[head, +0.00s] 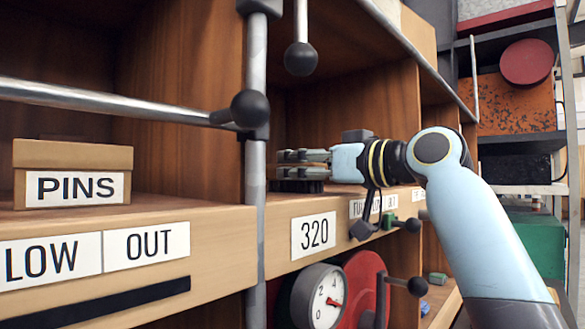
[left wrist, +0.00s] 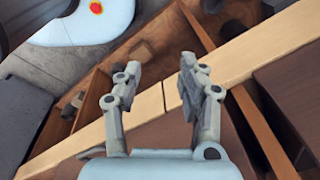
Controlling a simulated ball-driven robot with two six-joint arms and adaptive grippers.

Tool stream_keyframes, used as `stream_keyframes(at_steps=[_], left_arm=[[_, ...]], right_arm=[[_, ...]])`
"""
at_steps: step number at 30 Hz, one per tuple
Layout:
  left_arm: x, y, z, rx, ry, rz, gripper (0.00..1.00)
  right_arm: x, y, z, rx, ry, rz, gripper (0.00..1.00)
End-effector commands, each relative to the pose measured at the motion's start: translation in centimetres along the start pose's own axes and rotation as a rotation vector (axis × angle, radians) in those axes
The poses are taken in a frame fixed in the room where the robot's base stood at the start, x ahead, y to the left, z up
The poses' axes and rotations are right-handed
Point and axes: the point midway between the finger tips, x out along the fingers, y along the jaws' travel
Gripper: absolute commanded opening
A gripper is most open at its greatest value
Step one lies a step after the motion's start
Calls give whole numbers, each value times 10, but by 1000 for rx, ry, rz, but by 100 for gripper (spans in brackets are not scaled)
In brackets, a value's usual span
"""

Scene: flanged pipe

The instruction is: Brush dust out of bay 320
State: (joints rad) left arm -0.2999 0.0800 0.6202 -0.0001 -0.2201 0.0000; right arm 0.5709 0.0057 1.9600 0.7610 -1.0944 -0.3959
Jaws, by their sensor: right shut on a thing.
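Bay 320 is the wooden compartment (head: 345,125) above the white 320 label (head: 313,235) in the head view. My right gripper (head: 285,164) reaches into it from the right, lying nearly level just above the bay floor. It is shut on a dark brush (head: 297,186), whose black lower part shows under the fingers at the floor; its handle is mostly hidden by the fingers. I cannot make out any dust. My left gripper (left wrist: 158,78) shows in the left wrist view with its fingers apart and nothing between them. It is outside the head view.
A metal post (head: 256,90) with black ball joints stands at the bay's left edge, and a rail (head: 110,102) crosses the left bay. A PINS box (head: 75,158) sits there. Below are a gauge (head: 318,298) and a red wheel (head: 362,285). A black-knobbed rod (head: 301,50) hangs above.

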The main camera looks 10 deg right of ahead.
Motion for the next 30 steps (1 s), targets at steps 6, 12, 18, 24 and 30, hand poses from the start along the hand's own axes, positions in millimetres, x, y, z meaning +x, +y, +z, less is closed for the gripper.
stream_keyframes(at_steps=[6,12,18,24,30], left_arm=[[2,0,0,0,0,0,40],[4,0,0,0,0,0,40],[8,1,1,0,0,0,40],[10,1,1,0,0,0,40],[16,1,2,0,-1,0,40]], right_arm=[[0,9,1,0,-2,1,0],[0,17,1,-1,-3,0,0],[0,35,0,-1,-2,2,0],[0,45,-1,0,-2,1,0],[0,59,0,-1,-1,2,0]])
